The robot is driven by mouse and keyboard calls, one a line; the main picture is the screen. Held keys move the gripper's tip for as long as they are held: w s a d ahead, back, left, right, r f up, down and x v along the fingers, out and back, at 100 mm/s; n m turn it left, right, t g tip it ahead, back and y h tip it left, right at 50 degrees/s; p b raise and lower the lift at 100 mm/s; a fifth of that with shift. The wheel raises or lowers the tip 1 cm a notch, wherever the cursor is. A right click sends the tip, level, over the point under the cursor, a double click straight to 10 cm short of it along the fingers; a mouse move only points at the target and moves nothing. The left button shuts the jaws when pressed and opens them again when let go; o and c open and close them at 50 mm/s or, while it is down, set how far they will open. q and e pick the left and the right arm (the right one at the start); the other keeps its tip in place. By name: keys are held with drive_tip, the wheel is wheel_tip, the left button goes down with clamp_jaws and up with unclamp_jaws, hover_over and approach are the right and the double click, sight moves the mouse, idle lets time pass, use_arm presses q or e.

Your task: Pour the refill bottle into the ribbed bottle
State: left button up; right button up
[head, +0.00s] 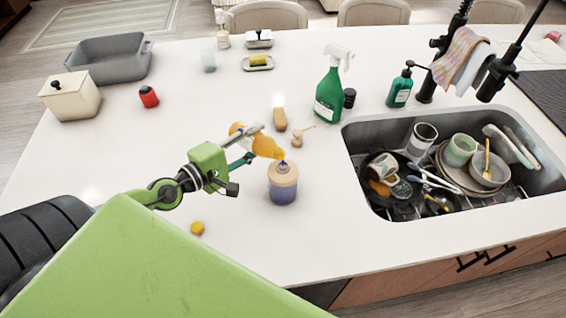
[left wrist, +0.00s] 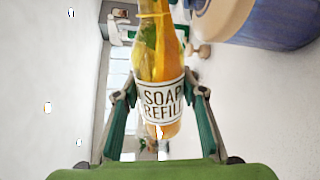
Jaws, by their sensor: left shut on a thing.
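My left gripper (head: 252,143) is shut on the orange refill bottle (head: 268,148), which is tipped over with its neck end toward the ribbed bottle (head: 284,190). In the left wrist view the refill bottle (left wrist: 160,75) shows its "SOAP REFILL" label between the two fingers. The ribbed bottle stands upright on the counter, tan above and blue-purple below. The refill bottle's neck end is just above and beside its top; I cannot tell whether liquid is flowing. Part of the ribbed bottle (left wrist: 275,18) fills the upper right of the left wrist view. My right gripper is out of view.
A small yellow disc (head: 197,228) lies on the counter. A wooden dipper (head: 298,138) and a brush (head: 280,119) lie behind the ribbed bottle. A green spray bottle (head: 329,98) stands farther back. A sink (head: 360,145) full of dishes is at right. The counter's front is mostly clear.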

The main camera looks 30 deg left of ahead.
use_arm(q)
drive_tip(key=shift+r+p, duration=0.3)
drive_tip(key=shift+p, duration=0.35)
idle(1.0)
